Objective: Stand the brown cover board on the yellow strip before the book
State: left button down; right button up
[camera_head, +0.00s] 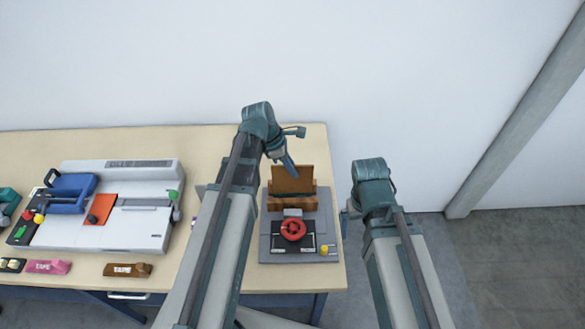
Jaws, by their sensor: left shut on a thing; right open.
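A brown board (292,181) stands nearly upright at the back of a small grey press on the right end of the table. My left gripper (289,166) reaches its top edge from behind and above and is shut on it. A lower brown piece (303,205) lies in front of the board, with a dark strip between them. I cannot tell which part is the book, and no yellow strip can be made out. My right gripper (345,222) is open and empty, just right of the table edge.
The grey press (267,227) has a red handwheel (293,229) and a yellow knob (324,250). A large white machine (140,225) with a blue clamp (72,188) fills the left. A wall is behind.

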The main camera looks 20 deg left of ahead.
pick_arm(q)
jog(key=shift+f, duration=0.15)
jog(key=b, duration=0.6)
send_over(292, 192)
jog(key=f, duration=0.5)
jog(key=shift+w+f, duration=0.2)
jog(key=shift+f, duration=0.25)
dwell(1.1)
